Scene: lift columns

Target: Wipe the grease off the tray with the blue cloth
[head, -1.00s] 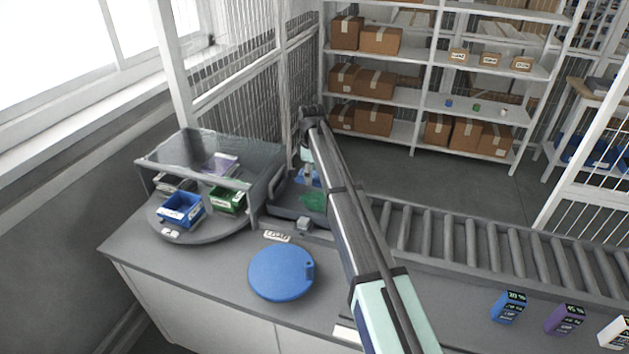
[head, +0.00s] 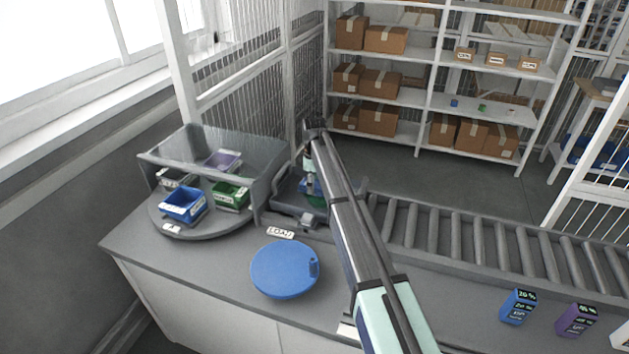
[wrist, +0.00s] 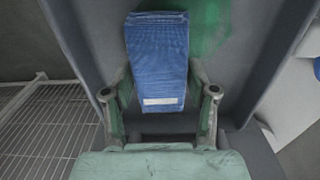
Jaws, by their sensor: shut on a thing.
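The blue cloth (wrist: 158,50) is a folded pad with a white label, held between the two fingers of my gripper (wrist: 158,98) in the wrist view. The dark grey tray (wrist: 245,70) lies under it. A green grease smear (wrist: 210,25) is on the tray, just right of and beyond the cloth. In the head view the tray (head: 283,203) sits at the left end of the roller conveyor. The cloth (head: 309,187) shows there as a small blue patch beside my arm, which hides most of the smear. I cannot tell whether the cloth touches the tray.
A turntable (head: 180,228) with small bins under a clear hood (head: 215,150) stands left of the tray. A blue round disc (head: 284,270) lies on the counter in front. The roller conveyor (head: 470,240) runs right. A wire fence (wrist: 45,125) is close by the tray.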

